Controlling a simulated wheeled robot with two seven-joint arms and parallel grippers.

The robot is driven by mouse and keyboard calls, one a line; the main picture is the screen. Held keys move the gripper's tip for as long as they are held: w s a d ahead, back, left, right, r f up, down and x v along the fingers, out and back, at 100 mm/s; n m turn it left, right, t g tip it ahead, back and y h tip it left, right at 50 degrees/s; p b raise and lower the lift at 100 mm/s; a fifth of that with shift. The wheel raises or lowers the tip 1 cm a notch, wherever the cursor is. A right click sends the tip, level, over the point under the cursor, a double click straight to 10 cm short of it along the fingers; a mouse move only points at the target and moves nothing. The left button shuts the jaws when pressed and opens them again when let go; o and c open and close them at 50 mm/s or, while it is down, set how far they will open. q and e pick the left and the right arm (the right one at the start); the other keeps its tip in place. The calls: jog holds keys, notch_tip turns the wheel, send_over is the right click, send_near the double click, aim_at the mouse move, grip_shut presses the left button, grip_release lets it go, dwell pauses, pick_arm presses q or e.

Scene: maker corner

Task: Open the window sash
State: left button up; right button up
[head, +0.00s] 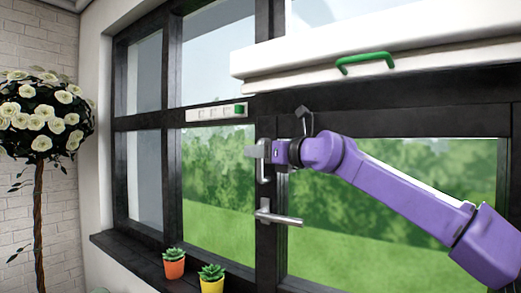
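The window sash (390,122) is a dark-framed pane on the right of the head view, with greenery behind its glass. I cannot tell whether it stands slightly ajar; no gap shows. A silver lever handle (282,218) on its left stile points to the right, level. Above it is an upright silver pull (265,168). My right gripper (256,151), on a purple arm from the right, is at the top of this pull and overlaps it. Its fingers are too small to tell whether they are open or closed on it. My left gripper is out of view.
A white box-like panel with a green handle (365,60) juts out above the sash. A white strip with a green end (216,113) is on the crossbar. Orange (174,269) and yellow (212,284) succulent pots stand on the sill. A white-flowered tree (42,115) is at left.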

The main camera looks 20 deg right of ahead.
jog(key=shift+w, duration=0.1)
grip_shut()
jog(key=shift+a+f, duration=0.15)
jog(key=s+a+n+g+y+b, duration=0.2)
jog(key=s+a+b, duration=0.1)
jog(key=s+a, duration=0.3)
jog(key=shift+s+a+y+b, duration=0.35)
jog(key=shift+s+y, duration=0.05)
jog(key=shift+s, duration=0.8)
jog(key=shift+o, duration=0.3)
grip_release()
jog(key=shift+w, duration=0.2)
